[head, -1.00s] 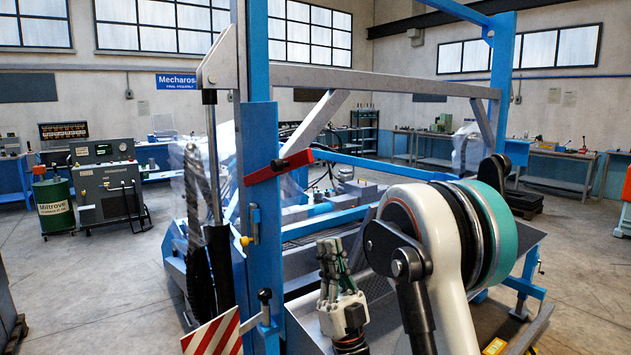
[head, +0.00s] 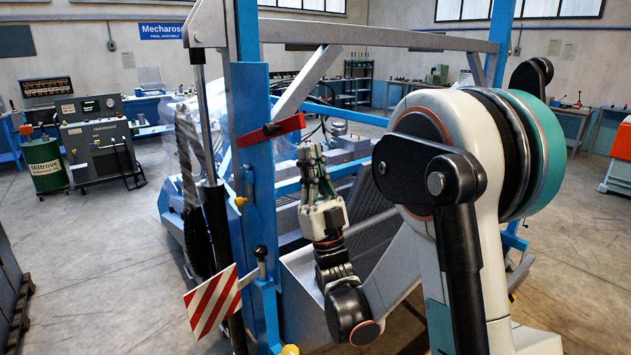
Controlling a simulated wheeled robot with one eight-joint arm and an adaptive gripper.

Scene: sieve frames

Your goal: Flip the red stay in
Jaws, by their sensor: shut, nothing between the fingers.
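The red stay (head: 270,131) is a short flat bar on the blue upright post (head: 250,185) of the sieve frame. It lies across the post, its right end a little higher and sticking out past the post's right side. A dark pivot shows near its middle. My gripper (head: 311,152) points up, to the right of the post, with its fingertips just below and right of the stay's right end in the picture. The fingers are close together and hold nothing. I cannot tell whether they touch the stay.
A grey crossbar (head: 390,38) and a slanted brace (head: 306,82) run above my gripper. A black lever (head: 262,262) and a red-and-white striped plate (head: 212,302) stick out low on the post. A dark grey mesh deck (head: 365,225) lies behind my arm.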

